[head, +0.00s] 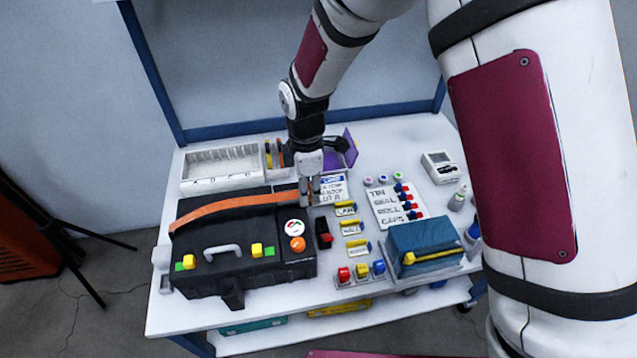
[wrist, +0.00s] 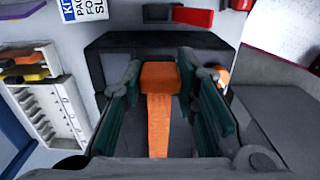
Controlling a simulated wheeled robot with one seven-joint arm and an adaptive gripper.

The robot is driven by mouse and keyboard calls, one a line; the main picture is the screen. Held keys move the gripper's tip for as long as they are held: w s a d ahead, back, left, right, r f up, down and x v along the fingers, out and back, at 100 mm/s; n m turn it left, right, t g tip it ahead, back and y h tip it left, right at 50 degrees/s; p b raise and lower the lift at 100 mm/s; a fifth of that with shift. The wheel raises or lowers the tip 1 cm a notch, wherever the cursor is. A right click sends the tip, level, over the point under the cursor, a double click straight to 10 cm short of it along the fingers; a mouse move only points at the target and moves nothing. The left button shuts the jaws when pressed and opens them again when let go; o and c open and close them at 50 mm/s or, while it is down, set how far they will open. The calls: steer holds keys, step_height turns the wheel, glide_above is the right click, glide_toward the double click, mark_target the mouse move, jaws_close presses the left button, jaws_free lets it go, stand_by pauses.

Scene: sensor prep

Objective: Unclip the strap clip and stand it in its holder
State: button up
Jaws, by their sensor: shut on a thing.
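The strap clip (wrist: 160,76) is an orange block at the end of the orange strap, seen between my fingers in the wrist view. The orange strap (head: 232,204) runs over the black case (head: 195,240) toward the case's right back corner in the head view. My gripper (head: 309,201) is at that corner, pointing down. In the wrist view my gripper (wrist: 160,90) has its dark green finger pads on both sides of the clip, shut on it. In the head view the fingers largely hide the clip. I cannot tell which item is the clip's holder.
A white compartment rack (head: 220,168) stands behind the case. A purple panel (head: 350,148) stands behind my gripper. A black and red piece (head: 323,232) and yellow-topped labels (head: 355,246) lie right of the case. A blue box (head: 425,243) is farther right.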

steer(key=s+a, duration=0.1)
steer(key=a, duration=0.1)
steer(key=s+a+f, duration=0.1)
steer(key=a, duration=0.1)
steer(key=s+a, duration=0.1)
steer(key=a, duration=0.1)
steer(key=shift+a+f+b, duration=0.15)
steer(key=shift+a+b, duration=0.05)
steer(key=shift+b, duration=0.1)
steer(key=shift+s+a, duration=0.8)
steer(key=shift+a, duration=0.8)
steer(key=shift+s+a, duration=0.75)
steer(key=shift+a, duration=0.85)
steer(key=shift+s+a, duration=0.8)
steer(key=shift+a, duration=0.8)
steer(key=shift+s+a+b, duration=0.25)
steer(key=shift+s+a, duration=0.5)
steer(key=shift+a, duration=0.85)
steer(key=shift+s+a+b, duration=0.2)
steer(key=shift+s+a, duration=0.6)
steer(key=shift+a, duration=0.8)
steer(key=shift+s+a+b, duration=0.25)
steer(key=shift+s+a, duration=0.5)
steer(key=shift+a, duration=0.85)
steer(key=s+a+b, duration=0.1)
steer(key=s+a, duration=0.3)
steer(key=a, duration=0.5)
steer(key=shift+s+a, duration=0.25)
